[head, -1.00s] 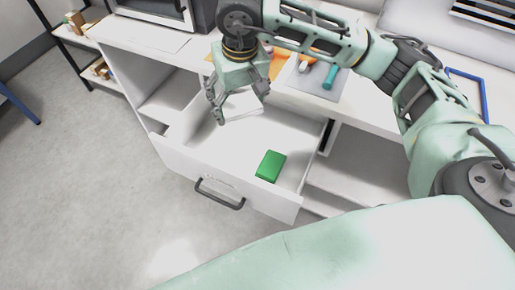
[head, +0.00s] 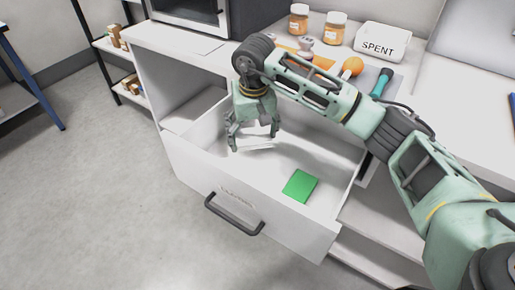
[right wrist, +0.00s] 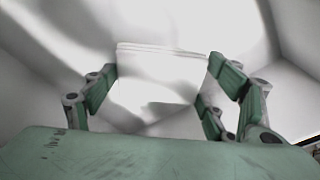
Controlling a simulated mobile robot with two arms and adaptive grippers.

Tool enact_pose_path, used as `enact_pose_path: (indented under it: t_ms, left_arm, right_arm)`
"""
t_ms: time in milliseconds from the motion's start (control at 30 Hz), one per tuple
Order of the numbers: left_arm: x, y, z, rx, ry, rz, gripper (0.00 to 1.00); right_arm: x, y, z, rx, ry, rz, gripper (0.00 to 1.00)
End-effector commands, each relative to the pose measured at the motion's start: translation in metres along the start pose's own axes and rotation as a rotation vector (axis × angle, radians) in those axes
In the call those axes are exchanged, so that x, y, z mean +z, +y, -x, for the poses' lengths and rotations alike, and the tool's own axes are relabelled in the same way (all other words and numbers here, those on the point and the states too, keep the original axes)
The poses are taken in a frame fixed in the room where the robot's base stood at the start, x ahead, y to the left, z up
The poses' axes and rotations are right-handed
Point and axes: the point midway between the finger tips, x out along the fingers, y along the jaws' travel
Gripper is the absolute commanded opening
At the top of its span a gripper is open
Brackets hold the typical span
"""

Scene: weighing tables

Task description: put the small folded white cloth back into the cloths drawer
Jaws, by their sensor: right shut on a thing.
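The small folded white cloth (head: 256,143) is in my right gripper (head: 252,140), inside the open drawer (head: 235,190) near its back left. In the right wrist view, the folded cloth (right wrist: 160,75) sits between the two fingers of the right gripper (right wrist: 160,88). The drawer's white floor and walls surround it. I cannot tell whether the cloth touches the drawer floor. The drawer has a dark handle and a faint, unreadable label on its front. My left gripper is not in view.
A green folded cloth (head: 300,186) lies at the drawer's right front. The counter (head: 175,40) above holds jars (head: 334,28), a white box marked SPENT (head: 381,41) and a teal-handled tool (head: 381,83). Open shelves are beside the drawer. The drawer floor between the cloths is clear.

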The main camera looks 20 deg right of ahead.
Motion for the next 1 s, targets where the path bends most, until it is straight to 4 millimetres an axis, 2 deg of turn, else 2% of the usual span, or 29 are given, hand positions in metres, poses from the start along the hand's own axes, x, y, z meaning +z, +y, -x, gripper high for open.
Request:
enact_pose_path:
  t_ms: [167,400,867,900,1000]
  left_arm:
    - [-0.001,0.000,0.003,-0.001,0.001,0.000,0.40]
    - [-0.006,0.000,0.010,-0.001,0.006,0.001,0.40]
    - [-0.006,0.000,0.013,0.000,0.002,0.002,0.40]
    - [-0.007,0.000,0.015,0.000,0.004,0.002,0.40]
    - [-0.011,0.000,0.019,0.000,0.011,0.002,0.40]
  right_arm:
    - [0.002,0.000,-0.014,-0.001,0.000,-0.001,0.49]
    - [0.005,0.000,-0.043,0.000,0.001,0.000,0.49]
    - [0.005,0.000,-0.046,0.000,0.002,0.000,0.49]
    - [0.005,0.000,-0.045,-0.001,0.002,0.000,0.80]
    - [0.005,0.000,-0.045,-0.001,0.002,0.000,0.89]
